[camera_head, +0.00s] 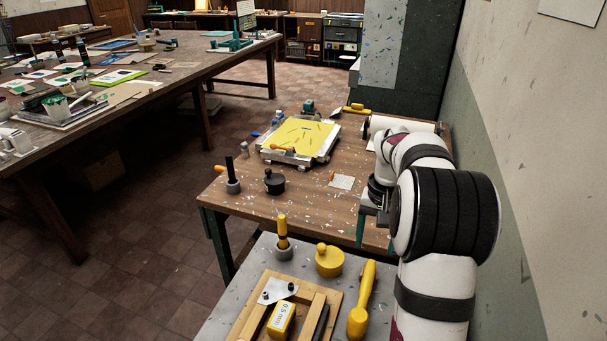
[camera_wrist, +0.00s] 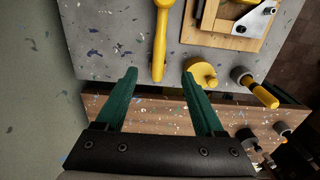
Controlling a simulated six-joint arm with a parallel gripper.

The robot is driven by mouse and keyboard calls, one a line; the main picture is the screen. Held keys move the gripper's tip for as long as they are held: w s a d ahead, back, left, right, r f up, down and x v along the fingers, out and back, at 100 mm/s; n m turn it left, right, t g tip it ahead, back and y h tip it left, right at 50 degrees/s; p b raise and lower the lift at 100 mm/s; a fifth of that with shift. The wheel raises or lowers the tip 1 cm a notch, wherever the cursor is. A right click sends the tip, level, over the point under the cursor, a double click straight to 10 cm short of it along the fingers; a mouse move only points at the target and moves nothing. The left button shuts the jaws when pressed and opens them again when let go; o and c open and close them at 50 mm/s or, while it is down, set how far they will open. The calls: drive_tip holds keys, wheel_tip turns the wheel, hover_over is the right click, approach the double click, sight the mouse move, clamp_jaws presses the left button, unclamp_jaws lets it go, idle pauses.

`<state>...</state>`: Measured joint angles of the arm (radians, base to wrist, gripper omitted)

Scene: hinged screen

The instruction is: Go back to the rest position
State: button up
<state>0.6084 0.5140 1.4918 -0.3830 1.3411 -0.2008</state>
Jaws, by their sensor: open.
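My gripper (camera_head: 375,225) hangs over the right edge of the wooden table in the head view, its green fingers pointing down. In the wrist view my gripper (camera_wrist: 159,76) has its two green fingers wide apart with nothing between them. A wooden frame (camera_head: 249,310) with a pale metal plate (camera_head: 278,291) lies on the grey speckled bench in front. The frame (camera_wrist: 208,36) and plate (camera_wrist: 255,20) also show at the top right of the wrist view. The fingers are apart from both. The frame's near part is cut off in the head view.
A yellow screen (camera_head: 310,137) lies on the wooden table. A wall (camera_head: 530,130) stands close right.

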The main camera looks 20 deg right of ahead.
drive_tip(key=s+a+r+n, duration=0.1)
drive_tip(key=s+a+r, duration=0.2)
drive_tip(key=a, duration=0.5)
drive_tip(key=s+a+r+n, duration=0.1)
drive_tip(key=s+a+r, duration=0.25)
drive_tip(key=a, duration=0.45)
drive_tip(key=s+a+f+y, duration=0.1)
drive_tip(key=s+a+f, duration=0.1)
drive_tip(key=s+a, duration=0.4)
drive_tip(key=s+a+f+n, duration=0.1)
drive_tip(key=s+a, duration=0.5)
drive_tip(key=s, duration=0.4)
drive_tip(key=shift+s+a+f+y, duration=0.35)
drive_tip(key=shift+f+y, duration=0.05)
